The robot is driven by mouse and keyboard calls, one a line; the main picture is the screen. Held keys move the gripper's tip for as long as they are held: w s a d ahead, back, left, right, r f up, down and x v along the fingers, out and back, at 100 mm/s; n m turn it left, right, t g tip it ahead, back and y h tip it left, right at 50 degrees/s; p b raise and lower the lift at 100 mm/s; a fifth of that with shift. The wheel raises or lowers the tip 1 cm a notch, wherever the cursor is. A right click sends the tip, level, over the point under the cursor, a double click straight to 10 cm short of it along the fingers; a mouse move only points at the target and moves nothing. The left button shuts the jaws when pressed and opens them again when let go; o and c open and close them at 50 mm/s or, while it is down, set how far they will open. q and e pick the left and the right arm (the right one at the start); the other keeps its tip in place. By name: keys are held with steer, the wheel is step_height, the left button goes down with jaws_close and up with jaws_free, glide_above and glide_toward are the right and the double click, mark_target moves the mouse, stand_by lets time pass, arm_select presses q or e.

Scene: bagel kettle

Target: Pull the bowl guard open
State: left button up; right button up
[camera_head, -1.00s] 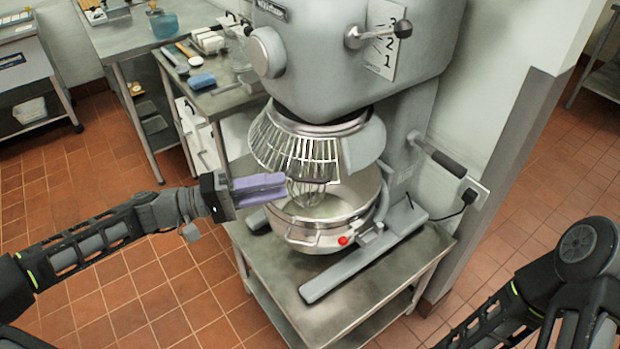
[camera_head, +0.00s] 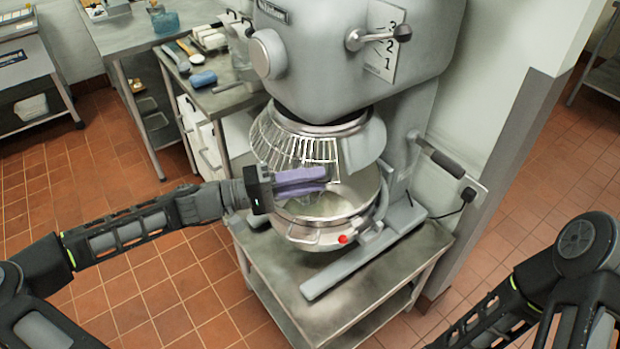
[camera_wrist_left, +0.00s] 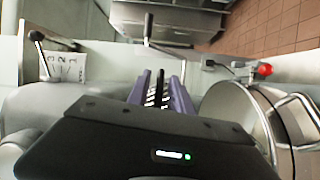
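The bowl guard (camera_head: 285,145) is a curved cage of metal wires under the mixer head, in front of the whisk area above the steel bowl (camera_head: 318,236). My left gripper (camera_head: 326,181) has purple fingers and reaches from the left to the guard's lower edge, above the bowl. In the left wrist view the fingers (camera_wrist_left: 160,82) stand apart, with dark and light bars of the guard (camera_wrist_left: 158,92) showing between them. I cannot tell whether the fingers touch the guard. The fingers hide most of the whisk. My right arm shows at the lower right, its gripper out of view.
The grey mixer (camera_head: 350,60) stands on a steel table (camera_head: 270,265). A red knob (camera_head: 342,239) sits at the bowl's front. A black-gripped lever (camera_head: 440,158) sticks out on the right. A side table (camera_head: 215,100) with small items stands at the left.

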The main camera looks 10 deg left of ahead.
arm_select(q)
jaws_close()
stand_by(1.2)
